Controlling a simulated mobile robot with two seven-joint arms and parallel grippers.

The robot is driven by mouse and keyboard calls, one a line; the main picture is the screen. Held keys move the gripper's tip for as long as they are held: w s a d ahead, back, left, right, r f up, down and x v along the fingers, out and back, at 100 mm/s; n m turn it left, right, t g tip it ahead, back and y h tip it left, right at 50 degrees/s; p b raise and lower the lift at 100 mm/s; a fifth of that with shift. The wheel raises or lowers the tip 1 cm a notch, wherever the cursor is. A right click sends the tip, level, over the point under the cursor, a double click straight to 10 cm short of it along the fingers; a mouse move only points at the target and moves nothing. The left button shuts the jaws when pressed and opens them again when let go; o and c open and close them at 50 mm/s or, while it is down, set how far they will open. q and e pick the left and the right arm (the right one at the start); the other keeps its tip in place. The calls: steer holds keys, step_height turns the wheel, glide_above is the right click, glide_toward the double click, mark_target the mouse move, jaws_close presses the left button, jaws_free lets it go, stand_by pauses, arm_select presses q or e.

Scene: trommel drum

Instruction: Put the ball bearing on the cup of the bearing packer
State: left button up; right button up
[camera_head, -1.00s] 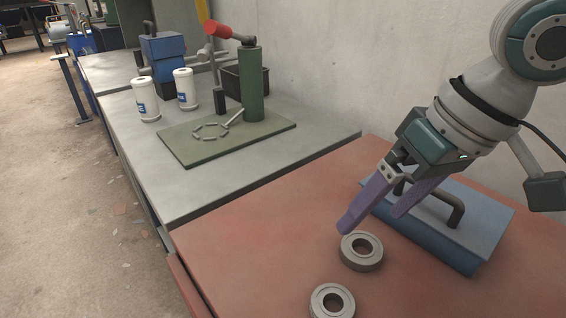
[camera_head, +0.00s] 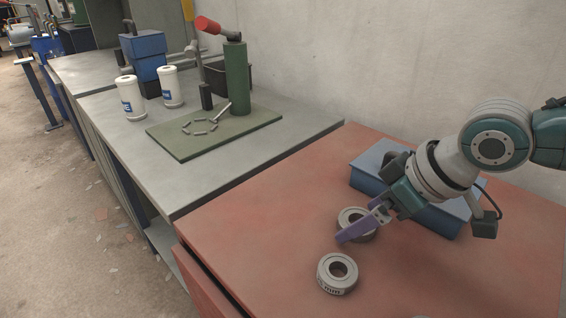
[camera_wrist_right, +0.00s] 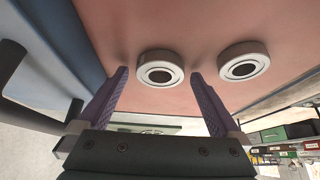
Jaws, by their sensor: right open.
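Two grey ball bearings lie flat on the red tabletop: a far one (camera_head: 352,213) and a near one (camera_head: 322,275). My right gripper (camera_head: 345,236) is open, low at the far bearing, its purple finger covering part of it in the head view. In the right wrist view the far bearing (camera_wrist_right: 160,80) shows between the open fingers, and the other bearing (camera_wrist_right: 244,82) lies outside them. Contact cannot be told. A green-based stand with column and red-handled lever (camera_head: 236,80), which looks like the bearing packer, has a ring of metal segments (camera_head: 200,118) on its plate. My left gripper is out of view.
A blue box (camera_head: 372,178) with a handle stands behind my right gripper, against the wall side. White canisters (camera_head: 130,97) and a blue device (camera_head: 146,60) stand on the grey bench (camera_head: 180,195). The red table's left part is clear.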

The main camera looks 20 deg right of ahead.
steer(key=shift+f, duration=0.15)
jaws_close()
stand_by(0.8)
